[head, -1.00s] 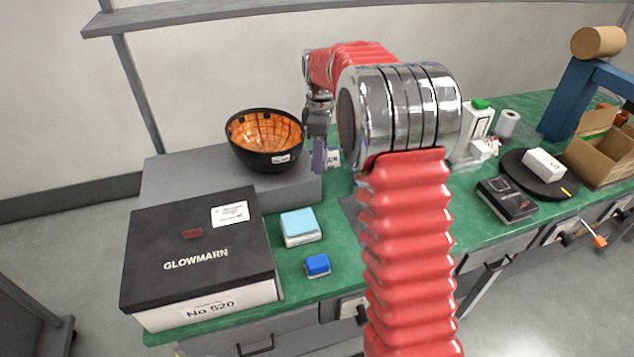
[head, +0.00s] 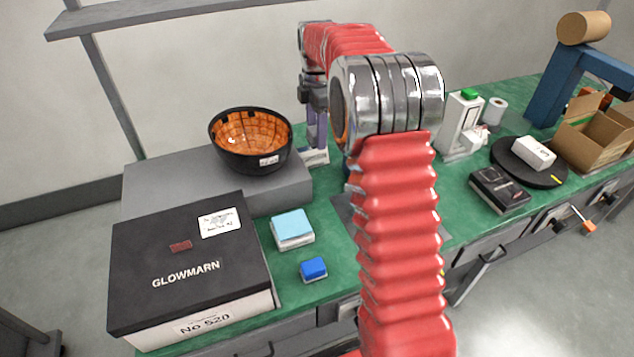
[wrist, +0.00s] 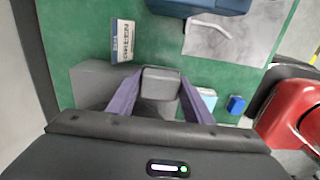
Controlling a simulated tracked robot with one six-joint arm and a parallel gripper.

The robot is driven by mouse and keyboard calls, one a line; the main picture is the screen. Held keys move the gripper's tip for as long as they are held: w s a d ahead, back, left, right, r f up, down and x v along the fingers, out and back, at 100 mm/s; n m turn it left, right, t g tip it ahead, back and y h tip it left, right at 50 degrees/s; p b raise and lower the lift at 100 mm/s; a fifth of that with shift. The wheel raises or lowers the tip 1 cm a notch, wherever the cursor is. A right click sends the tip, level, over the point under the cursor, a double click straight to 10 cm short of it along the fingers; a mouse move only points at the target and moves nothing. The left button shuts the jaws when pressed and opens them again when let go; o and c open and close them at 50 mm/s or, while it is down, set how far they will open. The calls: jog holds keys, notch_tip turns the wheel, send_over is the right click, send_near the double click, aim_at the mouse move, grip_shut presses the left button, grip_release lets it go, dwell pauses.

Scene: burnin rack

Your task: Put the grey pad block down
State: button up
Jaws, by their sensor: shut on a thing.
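The grey pad block (wrist: 160,84) is between the two purple fingers of my gripper (wrist: 160,78) in the wrist view. The fingers are shut on it from both sides, near their tips. Green bench top shows around it, and it looks held above the bench. In the head view my gripper (head: 316,135) hangs beside the black bowl, to its right; I cannot make out the block there. My arm hides part of the bench behind it.
A black bowl (head: 250,160) stands on a grey platform (head: 150,187). A black-lidded box (head: 185,250), light blue pad (head: 292,225) and blue block (head: 313,269) are nearby. A white-and-blue carton (wrist: 122,42) and grey mat (wrist: 235,35) lie on the green bench, with bare patches between.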

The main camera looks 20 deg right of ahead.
send_over(317, 186)
notch_tip(317, 186, down, 13)
jog(key=shift+w+f, duration=0.15)
jog(key=shift+f, duration=0.05)
jog(key=shift+f, duration=0.1)
jog(key=shift+f, duration=1.8)
jog(key=o, duration=1.1)
jog(key=shift+f, duration=0.15)
notch_tip(317, 186, up, 12)
